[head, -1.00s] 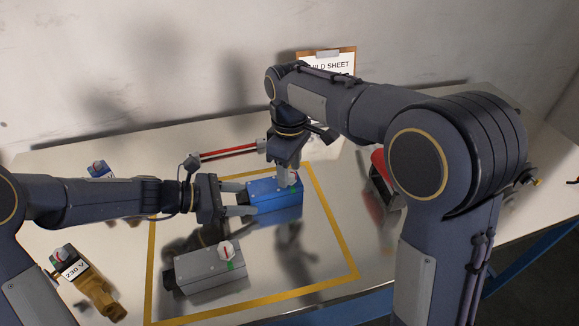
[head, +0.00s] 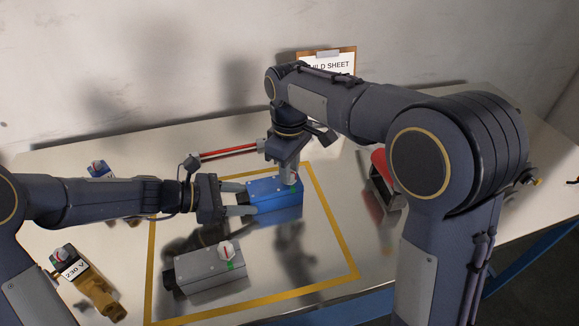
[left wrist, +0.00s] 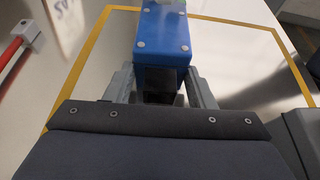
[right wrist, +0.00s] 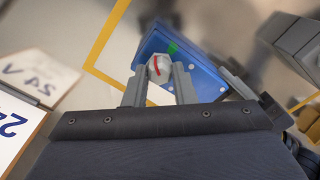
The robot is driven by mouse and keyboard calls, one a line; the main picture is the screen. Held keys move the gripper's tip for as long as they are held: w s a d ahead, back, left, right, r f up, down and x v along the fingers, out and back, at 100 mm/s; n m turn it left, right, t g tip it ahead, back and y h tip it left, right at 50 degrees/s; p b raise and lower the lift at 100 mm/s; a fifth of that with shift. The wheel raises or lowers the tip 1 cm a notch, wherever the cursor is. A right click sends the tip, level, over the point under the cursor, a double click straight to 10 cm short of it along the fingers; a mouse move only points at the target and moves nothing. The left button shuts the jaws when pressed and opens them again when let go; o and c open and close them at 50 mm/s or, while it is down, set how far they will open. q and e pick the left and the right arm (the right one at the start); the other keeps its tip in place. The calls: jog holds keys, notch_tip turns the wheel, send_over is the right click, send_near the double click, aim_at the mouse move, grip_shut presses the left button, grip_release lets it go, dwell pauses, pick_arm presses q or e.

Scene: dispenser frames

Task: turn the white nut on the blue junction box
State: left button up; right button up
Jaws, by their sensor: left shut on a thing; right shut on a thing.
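The blue junction box (head: 274,201) stands on the table inside a yellow outline. Its white nut (right wrist: 158,68), with a red mark, sits on top near a green mark. My right gripper (right wrist: 162,80) points down from above and is shut on the white nut. In the head view the right gripper (head: 291,180) mostly hides the nut.
A grey junction box (head: 205,270) with its own white nut stands nearer in the outline. A yellow-brown part (head: 98,290) with a 230 V label lies left. A red bar (head: 228,152) lies behind, a red-topped part (head: 380,175) right. A clipboard (head: 335,58) leans at the back.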

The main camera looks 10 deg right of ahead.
jog(key=m, duration=0.5)
jog(key=shift+m, duration=0.4)
jog(key=m, duration=0.4)
jog(key=shift+m, duration=0.4)
jog(key=o, duration=1)
jog(key=shift+r, duration=0.1)
notch_tip(320, 180, up, 12)
